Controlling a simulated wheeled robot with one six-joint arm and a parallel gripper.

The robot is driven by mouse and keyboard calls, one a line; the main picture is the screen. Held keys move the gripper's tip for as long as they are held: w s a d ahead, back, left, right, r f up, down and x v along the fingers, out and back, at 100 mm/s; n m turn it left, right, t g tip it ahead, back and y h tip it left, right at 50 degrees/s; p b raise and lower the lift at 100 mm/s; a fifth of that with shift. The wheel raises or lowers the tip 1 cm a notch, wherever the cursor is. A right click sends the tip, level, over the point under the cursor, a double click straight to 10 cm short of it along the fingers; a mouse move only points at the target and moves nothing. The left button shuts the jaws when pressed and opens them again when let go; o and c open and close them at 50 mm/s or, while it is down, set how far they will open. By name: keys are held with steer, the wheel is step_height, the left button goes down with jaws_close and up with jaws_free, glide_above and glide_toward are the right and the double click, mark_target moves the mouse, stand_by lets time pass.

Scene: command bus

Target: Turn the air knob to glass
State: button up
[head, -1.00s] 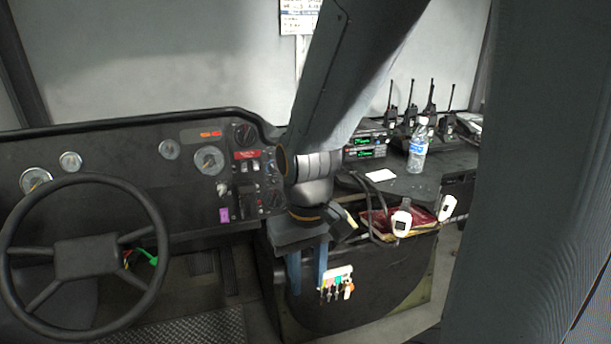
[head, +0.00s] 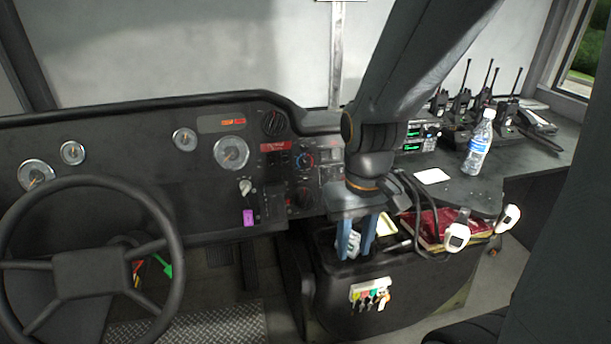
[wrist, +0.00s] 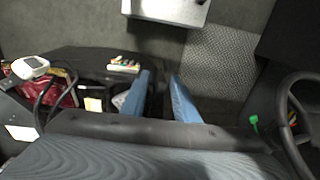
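Several round knobs sit on the right of the dashboard panel: a large black knob (head: 273,122) at the top, a knob with red and blue markings (head: 304,160), and a dark knob (head: 303,195) below it. Their lettering is too small to read, so I cannot tell which is the air knob. My gripper (head: 355,248) points down to the right of these knobs, over the left part of the console bin, apart from the panel. Its two blue fingers are apart with nothing held. The wrist view also shows the gripper (wrist: 160,75) open; no knob can be made out there.
The steering wheel (head: 92,262) stands at the left. The console bin (head: 400,285) has hanging keys and white handsets with cables. The space before the panel looks clear.

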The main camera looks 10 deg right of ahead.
steer(key=w+d+f+n+t+p, duration=0.25)
steer(key=w+n+t+p, duration=0.3)
steer(key=w, duration=1.15)
steer(key=n+t+y+p, duration=0.3)
steer(key=n+t+p, duration=0.5)
steer(key=n, duration=0.3)
glide_toward(309, 179)
steer(key=shift+t, duration=0.25)
steer(key=shift+p+x, duration=1.2)
steer(key=shift+x, duration=2.75)
steer(key=shift+s+a+f, duration=0.1)
steer(key=shift+f, duration=0.05)
jaws_close()
